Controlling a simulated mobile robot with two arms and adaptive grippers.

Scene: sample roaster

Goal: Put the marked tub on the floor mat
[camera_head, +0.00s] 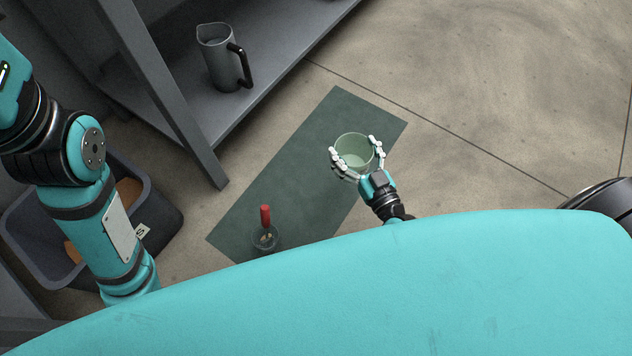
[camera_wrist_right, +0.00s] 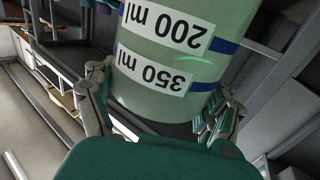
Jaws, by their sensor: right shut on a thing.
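The marked tub (camera_head: 352,143) is pale green and round, and its open top faces up in the head view. In the right wrist view the tub (camera_wrist_right: 175,65) carries white labels reading 200 ml and 350 ml with blue bands. My right gripper (camera_head: 356,154) is shut on the tub, with fingers on both sides. The dark green floor mat (camera_head: 300,170) lies flat on the concrete. The tub appears in front of the mat's right part; its height above the mat is unclear. My left arm enters at the left; its gripper is out of view.
A small clear vessel (camera_head: 265,240) with a red handle stands on the mat's near part. A grey jug (camera_head: 222,58) stands on the shelf (camera_head: 270,50) beside the mat. A dark bin (camera_head: 165,205) sits at the lower left. Bare floor (camera_head: 480,90) lies right of the mat.

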